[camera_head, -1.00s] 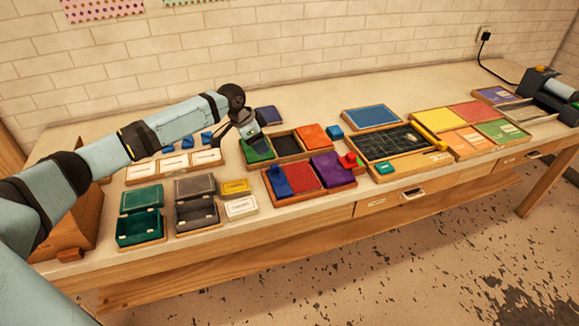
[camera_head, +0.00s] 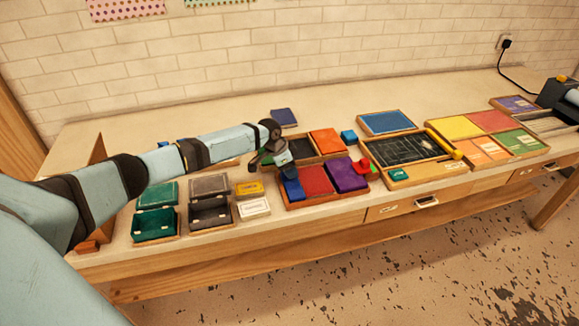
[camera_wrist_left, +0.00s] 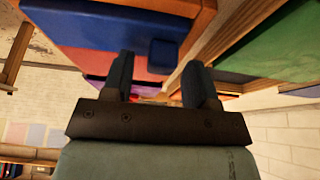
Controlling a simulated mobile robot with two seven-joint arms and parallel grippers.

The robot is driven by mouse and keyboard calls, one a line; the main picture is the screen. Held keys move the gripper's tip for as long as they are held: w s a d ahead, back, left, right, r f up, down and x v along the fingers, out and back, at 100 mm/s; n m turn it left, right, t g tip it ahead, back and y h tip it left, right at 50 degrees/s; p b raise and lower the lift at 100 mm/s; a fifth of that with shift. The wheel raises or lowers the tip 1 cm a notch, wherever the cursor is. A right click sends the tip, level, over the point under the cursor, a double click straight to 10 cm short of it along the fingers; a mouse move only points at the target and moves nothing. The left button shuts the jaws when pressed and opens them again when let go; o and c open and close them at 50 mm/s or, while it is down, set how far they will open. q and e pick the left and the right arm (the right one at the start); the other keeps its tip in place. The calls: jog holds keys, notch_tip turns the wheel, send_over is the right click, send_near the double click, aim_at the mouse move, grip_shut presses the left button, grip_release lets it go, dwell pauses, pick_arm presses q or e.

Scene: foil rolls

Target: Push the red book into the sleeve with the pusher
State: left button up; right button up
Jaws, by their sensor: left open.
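The red book (camera_head: 316,180) lies flat in the front wooden tray (camera_head: 320,202), between a blue piece (camera_head: 294,189) and a purple piece (camera_head: 346,175). The blue piece has a small raised blue block on top, likely the pusher. My left gripper (camera_head: 283,164) is open and hangs just above and behind the blue piece. In the left wrist view the open fingers (camera_wrist_left: 161,80) have nothing between them; the blue block (camera_wrist_left: 163,53) and the red surface (camera_wrist_left: 122,63) lie beyond them. I cannot tell which piece is the sleeve.
A rear tray with an orange pad (camera_head: 327,141) stands directly behind. Green boxes (camera_head: 155,220) and grey boxes (camera_head: 209,210) stand to the left. A chalkboard tray (camera_head: 405,150) is at right, and a red block (camera_head: 363,165) sits at the purple piece's edge. The back of the table is mostly clear.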

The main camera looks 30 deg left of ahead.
aim_at(321, 168)
pick_arm(q)
jog(key=shift+f, duration=0.15)
jog(key=shift+c, duration=0.2)
grip_shut()
jog(key=w+d+b, duration=0.2)
jog(key=w+d, duration=0.1)
jog(key=w, duration=0.1)
jog(key=w+d+b, duration=0.3)
jog(key=w+d, duration=0.1)
jog(key=shift+w+d+f, duration=0.1)
jog(key=shift+w+d, duration=0.05)
jog(key=shift+w, duration=0.1)
jog(key=shift+r, duration=0.25)
jog(key=shift+c, duration=0.9)
grip_release()
jog(key=shift+o, duration=1.1)
jog(key=shift+w+d+f, duration=0.1)
jog(key=shift+w+d, duration=0.05)
